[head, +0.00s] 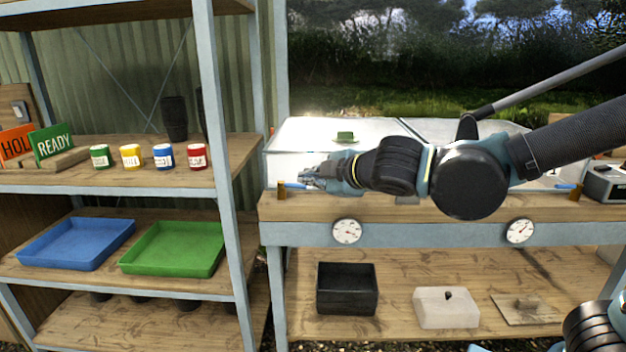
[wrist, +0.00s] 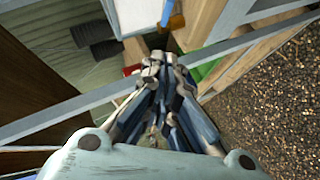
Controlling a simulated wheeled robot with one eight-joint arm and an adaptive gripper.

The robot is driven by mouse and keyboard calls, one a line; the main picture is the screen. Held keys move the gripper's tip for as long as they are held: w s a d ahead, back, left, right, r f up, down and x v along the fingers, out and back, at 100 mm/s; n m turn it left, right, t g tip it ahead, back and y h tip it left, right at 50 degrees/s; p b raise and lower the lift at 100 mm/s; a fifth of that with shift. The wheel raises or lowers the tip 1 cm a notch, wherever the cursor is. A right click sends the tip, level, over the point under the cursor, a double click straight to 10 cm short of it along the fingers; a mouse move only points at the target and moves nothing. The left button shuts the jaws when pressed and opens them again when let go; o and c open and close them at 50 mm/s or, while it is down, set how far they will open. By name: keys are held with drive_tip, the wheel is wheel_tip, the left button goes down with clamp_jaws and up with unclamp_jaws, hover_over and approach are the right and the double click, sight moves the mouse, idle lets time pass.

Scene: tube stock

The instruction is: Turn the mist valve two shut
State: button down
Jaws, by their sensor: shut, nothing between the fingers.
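Two brass valves with blue handles stand on the bench's front edge. The left valve (head: 281,190) has its blue handle (head: 294,185) pointing right, toward my gripper. The right valve (head: 577,191) has its blue handle (head: 564,186) pointing left. No number is readable on either, so I cannot tell which is valve two. My gripper (head: 304,178) is shut and empty, close to the left valve's handle; contact cannot be told. In the wrist view my shut fingers (wrist: 164,64) point toward a blue handle (wrist: 167,12) and a brass body (wrist: 177,22).
Round gauges (head: 347,231) and (head: 520,230) sit on the bench front below the valves. A white propagator box (head: 310,135) stands behind my arm. A shelf post (head: 219,150) rises left of the bench. A grey device (head: 605,180) stands at far right.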

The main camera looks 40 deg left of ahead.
approach(288, 185)
drive_tip(key=s+a, duration=0.2)
drive_tip(key=a, duration=0.1)
drive_tip(key=shift+w+a+f, duration=0.2)
drive_tip(key=shift+w+f, duration=0.1)
drive_tip(key=shift+w, duration=0.25)
drive_tip(key=shift+w+a+f, duration=0.2)
drive_tip(key=shift+w+f, duration=0.05)
drive_tip(key=shift+w, duration=0.3)
drive_tip(key=shift+w+a+f, duration=0.2)
drive_tip(key=shift+w+f, duration=0.1)
drive_tip(key=shift+w, duration=0.25)
drive_tip(key=shift+w+f, duration=0.15)
drive_tip(key=shift+w, duration=0.5)
drive_tip(key=shift+w+a, duration=0.1)
drive_tip(key=shift+w, duration=0.25)
